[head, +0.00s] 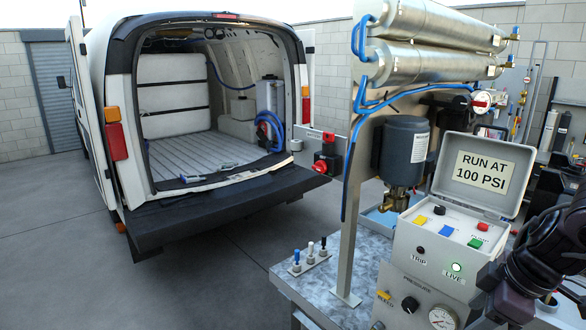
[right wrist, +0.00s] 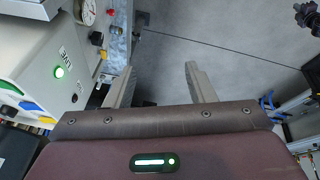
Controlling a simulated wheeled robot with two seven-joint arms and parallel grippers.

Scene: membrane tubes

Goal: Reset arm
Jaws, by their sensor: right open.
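My right arm (head: 545,255) comes in from the right edge of the head view, in front of the control box (head: 440,245). In the right wrist view my right gripper (right wrist: 161,85) is open and empty, its two fingers well apart over the grey floor. The box's lit green LIVE lamp (head: 456,267) also shows left of the fingers in the right wrist view (right wrist: 59,72). A pressure gauge (head: 442,318) sits below the box; its reading is too small to tell. My left gripper is not in view.
Two silver membrane tubes (head: 435,40) sit high on a metal stand. A lid sign (head: 482,172) reads RUN AT 100 PSI. Small blue, white and black-topped pegs (head: 310,252) stand on the bench corner. An open van (head: 200,110) is at left, with clear floor before it.

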